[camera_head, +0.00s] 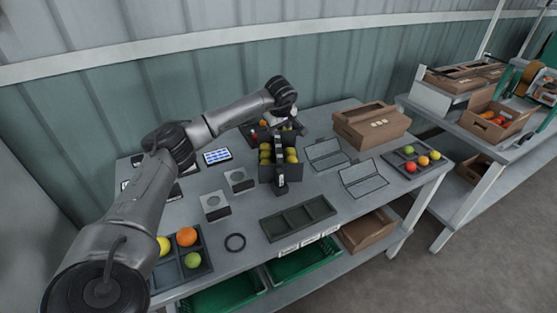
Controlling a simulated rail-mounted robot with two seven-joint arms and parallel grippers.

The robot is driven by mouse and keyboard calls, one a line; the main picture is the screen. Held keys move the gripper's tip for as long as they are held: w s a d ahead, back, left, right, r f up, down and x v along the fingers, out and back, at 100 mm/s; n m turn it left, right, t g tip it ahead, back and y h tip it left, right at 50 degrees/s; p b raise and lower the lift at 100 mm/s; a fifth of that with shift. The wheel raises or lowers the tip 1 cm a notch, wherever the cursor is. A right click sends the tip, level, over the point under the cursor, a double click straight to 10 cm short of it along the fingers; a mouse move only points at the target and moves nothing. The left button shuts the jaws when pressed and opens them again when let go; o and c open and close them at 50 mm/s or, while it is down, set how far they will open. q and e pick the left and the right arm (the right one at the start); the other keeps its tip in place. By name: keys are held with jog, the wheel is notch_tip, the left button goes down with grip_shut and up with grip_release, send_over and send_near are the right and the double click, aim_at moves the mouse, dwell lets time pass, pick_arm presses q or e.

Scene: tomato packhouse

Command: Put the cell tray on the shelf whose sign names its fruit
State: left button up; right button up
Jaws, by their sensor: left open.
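A dark cell tray with several yellow-green fruits (278,175) stands mid-table. A dark upright part rises through its middle. My left gripper (285,122) is open at the far side of this tray, above another dark tray with orange and red fruits (262,124); the fingertips are small, and I cannot tell whether they touch anything. Small white signs (309,240) sit along the table's front edge, too small to read. Below them are green crates (304,262) on the lower shelf. My right gripper is not in view.
An empty dark tray (298,218) lies near the front edge. A dark tray with mixed fruits (207,262) is at left front, another (412,170) at right.

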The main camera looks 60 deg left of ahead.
aim_at(278, 146)
pick_arm(q)
jog(key=a+f+m+b, duration=0.1)
jog(key=f, duration=0.1)
jog(key=w+a+f+m, duration=0.1)
jog(key=f+m, duration=0.1)
jog(key=f, duration=0.1)
jog(key=a+f+m+b, duration=0.1)
jog(key=f+m, duration=0.1)
jog(key=f, duration=0.1)
jog(key=shift+w+b, duration=0.15)
jog(key=shift+b, duration=0.15)
jog(key=shift+b+x, duration=1.2)
jog(key=shift+x, duration=1.4)
jog(key=shift+c, duration=0.2)
jog(key=c, duration=0.8)
grip_shut()
